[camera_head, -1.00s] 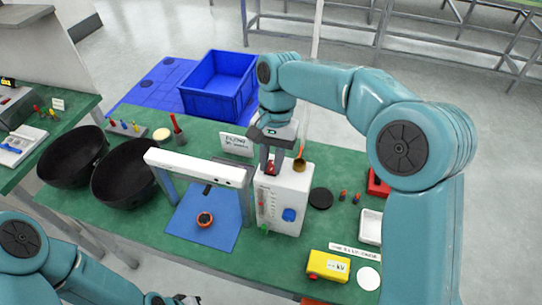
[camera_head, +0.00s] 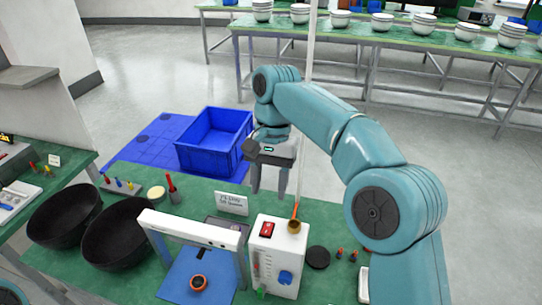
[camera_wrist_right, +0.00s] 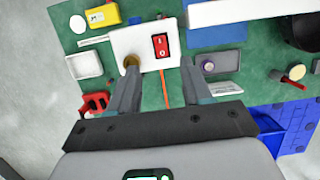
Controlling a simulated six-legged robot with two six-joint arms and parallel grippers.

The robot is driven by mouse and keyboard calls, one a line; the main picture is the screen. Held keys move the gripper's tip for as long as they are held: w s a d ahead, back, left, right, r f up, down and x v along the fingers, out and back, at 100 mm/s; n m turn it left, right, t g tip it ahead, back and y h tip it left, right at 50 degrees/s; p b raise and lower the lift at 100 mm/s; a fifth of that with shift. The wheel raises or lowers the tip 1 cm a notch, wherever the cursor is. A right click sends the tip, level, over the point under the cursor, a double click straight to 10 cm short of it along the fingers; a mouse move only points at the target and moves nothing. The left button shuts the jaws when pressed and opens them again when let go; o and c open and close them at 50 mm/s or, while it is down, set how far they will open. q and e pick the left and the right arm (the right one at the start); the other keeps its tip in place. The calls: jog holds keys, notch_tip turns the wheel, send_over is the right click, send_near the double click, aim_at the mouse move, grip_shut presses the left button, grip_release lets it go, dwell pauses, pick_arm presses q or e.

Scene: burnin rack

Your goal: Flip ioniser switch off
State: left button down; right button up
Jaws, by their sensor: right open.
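The red rocker switch (camera_head: 266,230) sits on the top face of a white box (camera_head: 262,271). The switch also shows in the right wrist view (camera_wrist_right: 161,46), with its I and O marks visible; which side is pressed I cannot tell for certain. My right gripper (camera_head: 269,186) is open and empty, above and behind the box and apart from the switch. In the right wrist view its two fingers (camera_wrist_right: 160,75) point toward the box's edge, with the switch beyond the gap between them. My left gripper is out of view.
A brown-knobbed post (camera_head: 294,227) stands on the box beside the switch. A white gantry (camera_head: 190,228) stands over a blue mat (camera_head: 180,286) to the left. Black bowls (camera_head: 115,236), a small sign (camera_head: 232,203) and a blue crate (camera_head: 213,154) are nearby.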

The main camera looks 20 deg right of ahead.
jog(key=p+v, duration=0.2)
jog(key=v, duration=0.4)
jog(key=shift+p, duration=0.3)
jog(key=shift+w+d, duration=0.15)
jog(key=shift+w, duration=0.05)
jog(key=shift+s, duration=0.1)
